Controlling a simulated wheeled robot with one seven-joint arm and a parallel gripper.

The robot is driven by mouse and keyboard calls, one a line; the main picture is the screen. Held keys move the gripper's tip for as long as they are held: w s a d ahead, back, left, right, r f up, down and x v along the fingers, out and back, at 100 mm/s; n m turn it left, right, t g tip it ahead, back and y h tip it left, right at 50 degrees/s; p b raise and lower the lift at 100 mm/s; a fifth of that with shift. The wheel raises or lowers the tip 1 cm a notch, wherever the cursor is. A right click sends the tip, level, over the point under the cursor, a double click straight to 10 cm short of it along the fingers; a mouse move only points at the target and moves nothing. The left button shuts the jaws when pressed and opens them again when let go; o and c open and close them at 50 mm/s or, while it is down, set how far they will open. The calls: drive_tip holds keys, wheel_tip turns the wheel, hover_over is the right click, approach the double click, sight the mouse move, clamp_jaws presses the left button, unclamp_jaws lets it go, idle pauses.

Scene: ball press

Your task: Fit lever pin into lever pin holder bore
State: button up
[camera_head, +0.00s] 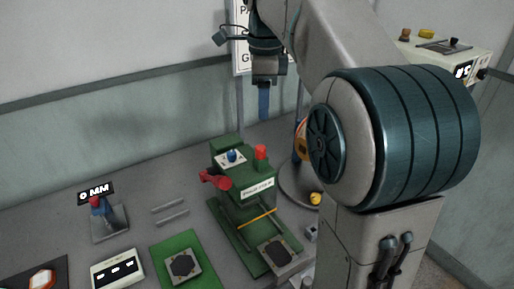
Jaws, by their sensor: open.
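My gripper (264,104) hangs at the top middle, in front of the back wall and above the green press (228,203). Its blue fingers point down and overlap in this view, with nothing seen between them. Two slim grey rods (171,212) lie on the table left of the press; I cannot tell whether either is the lever pin. A red lever part (215,180) sticks out of the press's left side. The holder bore cannot be made out.
A blue and red part stands on a grey stand (109,222) at left, by a "0 MM" sign (96,194). A green mat (176,265) and a white panel (117,270) lie in front. A control box (447,55) is at the upper right. My arm hides the right side.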

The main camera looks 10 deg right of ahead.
drive_tip(key=w+r+m, duration=0.1)
drive_tip(key=m, duration=0.1)
drive_tip(key=b, duration=0.1)
hover_over(260, 147)
wheel_tip(260, 147, down, 8)
drive_tip(key=shift+w+d+r, duration=0.1)
drive_tip(key=shift+r, duration=0.1)
drive_tip(key=shift+f, duration=2.8)
drive_tip(key=c, duration=1.1)
